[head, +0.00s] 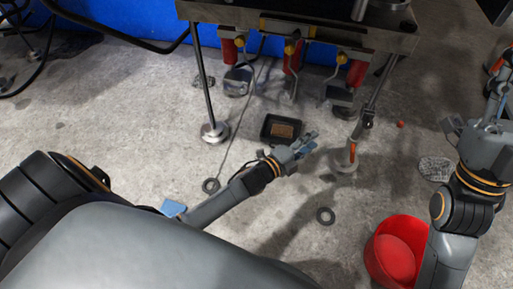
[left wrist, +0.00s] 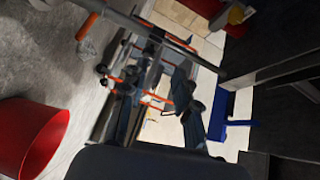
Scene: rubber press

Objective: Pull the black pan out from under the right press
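The black pan (head: 282,129) lies on the concrete floor in front of the press (head: 300,32), with a brown piece inside it. My left gripper (head: 308,143) is at the pan's lower right corner in the head view, its fingers spread and nothing seen between them. I cannot tell whether it touches the pan. In the left wrist view the dark gripper fingers (left wrist: 160,112) stand apart, and I cannot make out the pan. My right gripper (head: 497,105) is raised at the right edge, away from the pan; its finger opening is unclear.
A metal press leg (head: 210,100) stands left of the pan and an orange-marked leg (head: 347,155) right of it. A red bucket (head: 395,250) stands at lower right. The floor left of the pan is mostly clear.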

